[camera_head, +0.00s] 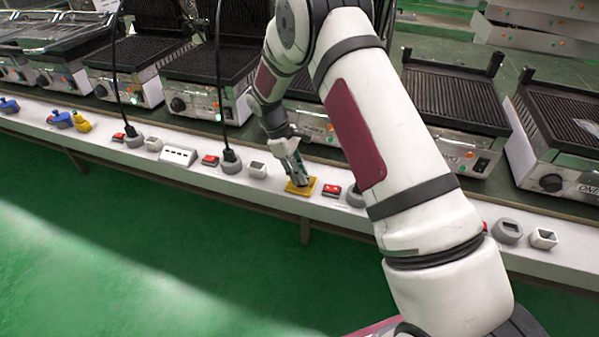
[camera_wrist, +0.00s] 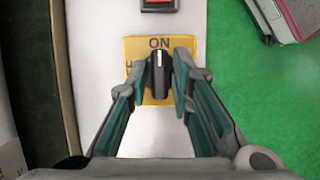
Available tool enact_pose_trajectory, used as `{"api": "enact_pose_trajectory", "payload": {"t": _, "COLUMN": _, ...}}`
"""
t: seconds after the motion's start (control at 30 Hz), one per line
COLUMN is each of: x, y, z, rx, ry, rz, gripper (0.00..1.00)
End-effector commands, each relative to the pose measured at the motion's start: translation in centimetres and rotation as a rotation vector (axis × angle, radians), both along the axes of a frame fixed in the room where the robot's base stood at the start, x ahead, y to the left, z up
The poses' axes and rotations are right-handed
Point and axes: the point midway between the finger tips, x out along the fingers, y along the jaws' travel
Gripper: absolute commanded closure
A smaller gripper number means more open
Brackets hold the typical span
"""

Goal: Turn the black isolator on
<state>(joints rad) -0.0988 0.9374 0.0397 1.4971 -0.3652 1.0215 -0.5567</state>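The black isolator (camera_wrist: 159,80) is a knob on a yellow plate (camera_wrist: 132,48) marked ON at its top edge. A partly hidden letter shows at the plate's left. The knob stands lengthwise in the wrist view, its white mark toward ON. My gripper (camera_wrist: 161,72) has one teal-lined finger on each side of the knob, very close to it. I cannot tell whether both fingers press on it. In the head view my gripper (camera_head: 298,182) is down at the yellow plate (camera_head: 301,188) on the white ledge, and hides the knob there.
A red switch (camera_wrist: 158,4) lies just beyond the plate; a red switch (camera_head: 331,190) also shows right of it in the head view. Grey and white sockets (camera_head: 257,169) line the ledge. Contact grills (camera_head: 455,97) stand behind. Green floor (camera_head: 120,240) is clear in front.

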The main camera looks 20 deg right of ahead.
Motion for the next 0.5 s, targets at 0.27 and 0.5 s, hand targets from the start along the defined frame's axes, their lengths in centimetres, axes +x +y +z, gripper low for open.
{"api": "enact_pose_trajectory", "payload": {"t": 0.27, "x": 0.0, "y": 0.0, "z": 0.0, "rx": 0.000, "ry": 0.000, "rz": 0.001, "gripper": 0.67}}
{"api": "enact_pose_trajectory", "payload": {"t": 0.5, "x": 0.5, "y": 0.5, "z": 1.5, "rx": 0.000, "ry": -0.004, "rz": 0.002, "gripper": 0.67}}
